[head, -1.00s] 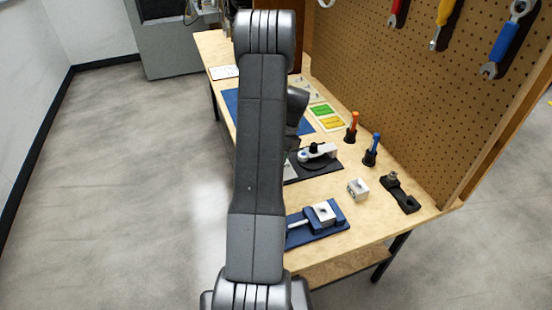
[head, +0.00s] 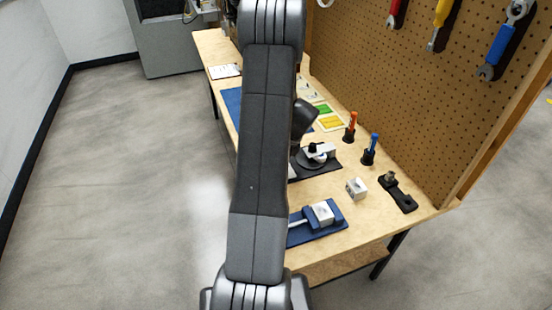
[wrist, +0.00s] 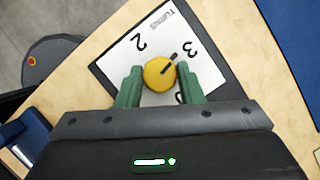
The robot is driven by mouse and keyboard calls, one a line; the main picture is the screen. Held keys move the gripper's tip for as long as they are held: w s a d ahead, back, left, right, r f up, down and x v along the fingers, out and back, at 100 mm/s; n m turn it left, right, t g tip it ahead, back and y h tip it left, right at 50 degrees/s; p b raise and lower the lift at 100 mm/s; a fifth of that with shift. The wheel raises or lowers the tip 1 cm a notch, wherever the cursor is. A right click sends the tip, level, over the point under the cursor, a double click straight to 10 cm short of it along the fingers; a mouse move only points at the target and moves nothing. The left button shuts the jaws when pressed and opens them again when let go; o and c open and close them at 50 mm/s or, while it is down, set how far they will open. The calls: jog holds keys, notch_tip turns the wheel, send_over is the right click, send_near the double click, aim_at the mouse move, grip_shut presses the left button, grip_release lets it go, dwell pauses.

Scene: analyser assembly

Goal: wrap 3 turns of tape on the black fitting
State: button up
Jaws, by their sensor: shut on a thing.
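In the wrist view, my gripper (wrist: 159,75) has its green fingers shut on a round yellow knob (wrist: 154,80). The knob's black pointer points toward the 3 on a white dial plate (wrist: 122,60) marked TURNS. In the head view, a white taping mechanism (head: 325,149) stands on a dark base (head: 329,165), with a small black piece (head: 313,148) on top. I cannot tell whether that piece is the black fitting or whether tape is on it. My arm hides the gripper and the knob in the head view.
A blue vise (head: 325,222) stands at the bench's near end. A small metal block (head: 356,188) and a black bracket (head: 399,194) lie to its right. Orange-handled (head: 350,127) and blue-handled tools (head: 370,150) stand upright near the pegboard (head: 400,100).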

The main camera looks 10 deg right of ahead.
jog(key=shift+m+t+p, duration=0.3)
jog(key=shift+m, duration=0.8)
jog(key=shift+h, duration=0.3)
jog(key=o, duration=1)
jog(key=shift+r, duration=0.1)
jog(key=v, duration=1.3)
jog(key=shift+s+d+r, duration=0.15)
jog(key=shift+s+r, duration=0.05)
jog(key=shift+r, duration=0.05)
jog(key=x, duration=1.3)
jog(key=shift+w+a+f, duration=0.15)
jog(key=shift+a+f, duration=0.05)
jog(key=shift+f, duration=0.15)
